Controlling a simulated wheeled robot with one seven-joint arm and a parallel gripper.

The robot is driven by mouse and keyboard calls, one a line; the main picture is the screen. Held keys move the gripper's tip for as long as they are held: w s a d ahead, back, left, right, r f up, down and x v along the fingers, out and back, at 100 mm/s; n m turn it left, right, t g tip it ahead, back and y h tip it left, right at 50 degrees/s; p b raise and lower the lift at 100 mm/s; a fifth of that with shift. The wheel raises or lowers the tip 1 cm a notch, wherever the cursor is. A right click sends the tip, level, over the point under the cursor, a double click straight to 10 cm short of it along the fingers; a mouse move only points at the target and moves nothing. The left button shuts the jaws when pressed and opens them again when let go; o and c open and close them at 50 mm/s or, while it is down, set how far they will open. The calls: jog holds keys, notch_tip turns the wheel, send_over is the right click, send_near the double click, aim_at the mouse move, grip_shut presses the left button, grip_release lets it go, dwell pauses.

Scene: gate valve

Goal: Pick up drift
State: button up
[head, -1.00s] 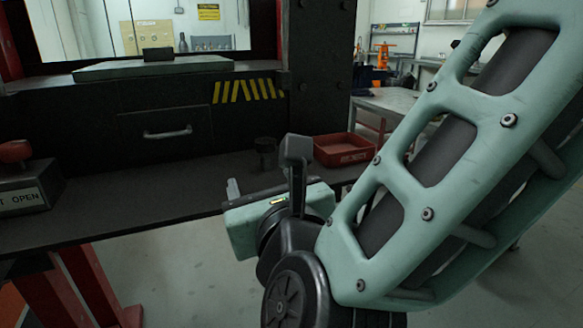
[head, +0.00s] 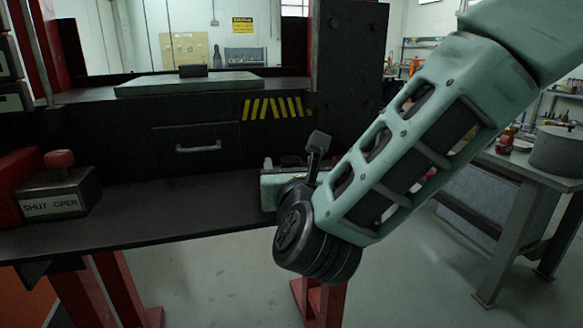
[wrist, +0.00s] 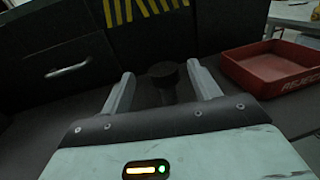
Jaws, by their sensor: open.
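A dark upright piece with a round top, which looks like the drift (wrist: 164,77), stands on the dark shelf. In the wrist view it shows between and slightly beyond my gripper's two grey fingers (wrist: 161,84), with a gap on each side. My gripper is open and empty. In the head view my gripper (head: 280,178) is over the shelf's right part, and the drift is hidden behind my gripper and arm.
A red tray marked REJECT (wrist: 272,70) sits close to the right of my gripper. A drawer front with a handle (head: 198,147) is behind. A SHUT/OPEN lever box (head: 60,192) stands at the left. The shelf's middle (head: 170,200) is clear.

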jog(key=w+p, duration=0.1)
jog(key=w, duration=0.4)
jog(key=shift+a, duration=0.1)
jog(key=c, duration=1.3)
jog(key=shift+o, duration=0.2)
